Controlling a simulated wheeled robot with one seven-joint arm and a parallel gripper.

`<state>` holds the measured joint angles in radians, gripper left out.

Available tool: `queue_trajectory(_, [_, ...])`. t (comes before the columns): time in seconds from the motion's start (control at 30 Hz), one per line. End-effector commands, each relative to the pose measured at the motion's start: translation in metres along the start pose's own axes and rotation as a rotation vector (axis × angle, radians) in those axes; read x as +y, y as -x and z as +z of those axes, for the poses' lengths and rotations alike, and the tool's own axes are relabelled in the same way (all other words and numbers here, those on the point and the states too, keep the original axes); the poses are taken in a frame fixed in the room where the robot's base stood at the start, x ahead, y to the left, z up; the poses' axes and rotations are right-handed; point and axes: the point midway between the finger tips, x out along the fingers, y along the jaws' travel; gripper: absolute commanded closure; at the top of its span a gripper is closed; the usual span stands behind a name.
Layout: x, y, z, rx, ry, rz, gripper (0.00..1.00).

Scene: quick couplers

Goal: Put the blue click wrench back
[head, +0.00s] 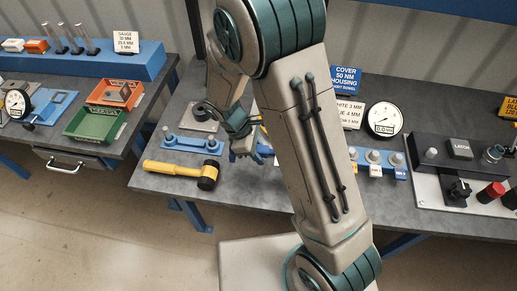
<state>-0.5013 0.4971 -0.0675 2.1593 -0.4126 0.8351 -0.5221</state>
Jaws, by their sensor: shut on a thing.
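My gripper (243,150) hangs over the left part of the right-hand bench, left of my large forearm. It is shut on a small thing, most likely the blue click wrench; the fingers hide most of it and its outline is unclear. A bit of blue (265,151) shows just right of the fingers; I cannot tell whether it is the wrench or a rail end. A blue rail (402,172) with grey knobs and small labels runs right of my forearm. A white sign (350,113) behind it reads about white 3 and blue 4. My forearm covers the middle of this area.
A yellow mallet (180,169) with a black head lies at the bench's front left. A blue plate with pegs (192,143) is behind it. A dial gauge (384,119) and latch fixture (459,150) stand right. Green (95,125) and orange (115,92) bins sit on the left bench.

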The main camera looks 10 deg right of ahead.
Motion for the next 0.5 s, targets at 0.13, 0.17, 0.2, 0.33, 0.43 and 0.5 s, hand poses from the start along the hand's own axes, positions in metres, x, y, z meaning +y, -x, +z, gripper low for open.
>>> queue_trajectory(0.13, [0.0,0.0,0.0,-0.002,-0.001,0.0,1.0])
queue_trajectory(0.17, [0.0,-0.001,0.0,-0.002,-0.001,0.0,1.0])
queue_trajectory(0.2, [0.0,-0.002,-0.001,-0.002,-0.001,0.0,1.0])
queue_trajectory(0.33, [0.0,-0.009,-0.004,-0.003,0.0,-0.001,1.0])
queue_trajectory(0.43, [0.0,-0.017,-0.008,-0.003,0.0,-0.001,1.0])
queue_trajectory(0.5, [0.0,-0.024,-0.011,-0.003,0.0,-0.001,1.0])
